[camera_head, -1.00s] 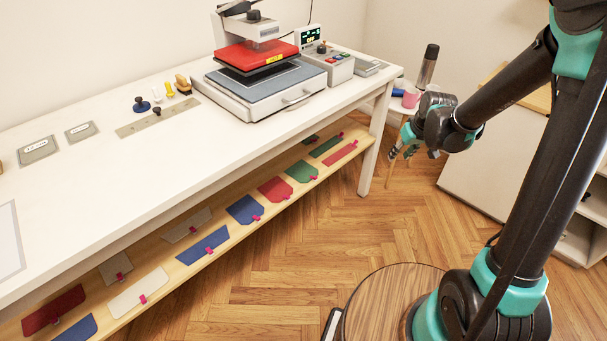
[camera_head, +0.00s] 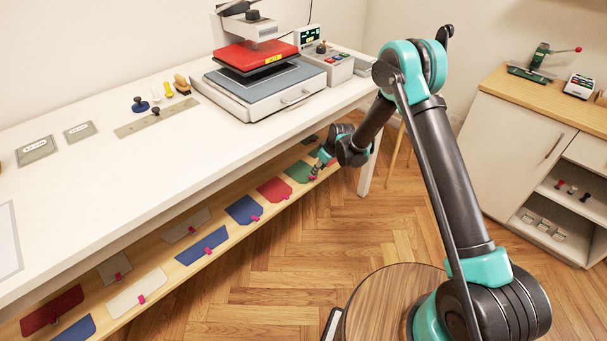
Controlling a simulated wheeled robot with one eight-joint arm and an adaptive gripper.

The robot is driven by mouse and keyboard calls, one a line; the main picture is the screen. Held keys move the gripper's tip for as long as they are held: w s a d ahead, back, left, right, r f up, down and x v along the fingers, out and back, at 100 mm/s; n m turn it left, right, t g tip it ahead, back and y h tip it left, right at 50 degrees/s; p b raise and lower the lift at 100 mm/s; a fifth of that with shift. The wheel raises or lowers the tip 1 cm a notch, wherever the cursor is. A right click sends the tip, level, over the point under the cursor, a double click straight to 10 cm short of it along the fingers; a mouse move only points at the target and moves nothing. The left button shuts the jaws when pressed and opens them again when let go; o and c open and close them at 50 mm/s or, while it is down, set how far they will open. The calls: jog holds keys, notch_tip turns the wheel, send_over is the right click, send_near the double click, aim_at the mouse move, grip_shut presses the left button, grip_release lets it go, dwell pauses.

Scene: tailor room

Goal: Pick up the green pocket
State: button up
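The green pocket (camera_head: 299,171) lies on the low wooden shelf under the white table, right of a red pocket (camera_head: 274,189). A pink tab sits at its front edge.
Blue (camera_head: 244,209) and other colored pieces lie along the shelf to the left. The white tabletop (camera_head: 110,190) overhangs the shelf. A heat press (camera_head: 262,85) stands on it. A table leg (camera_head: 369,170) is close right of my wrist. The floor in front is clear.

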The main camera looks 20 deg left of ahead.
aim_at(316, 177)
jog(key=shift+d+x, duration=0.25)
jog(key=shift+x, duration=1.45)
jog(key=shift+d+x, duration=0.2)
jog(key=shift+x, duration=1.45)
jog(key=shift+w+f, duration=0.15)
jog(key=shift+c, duration=0.3)
grip_shut()
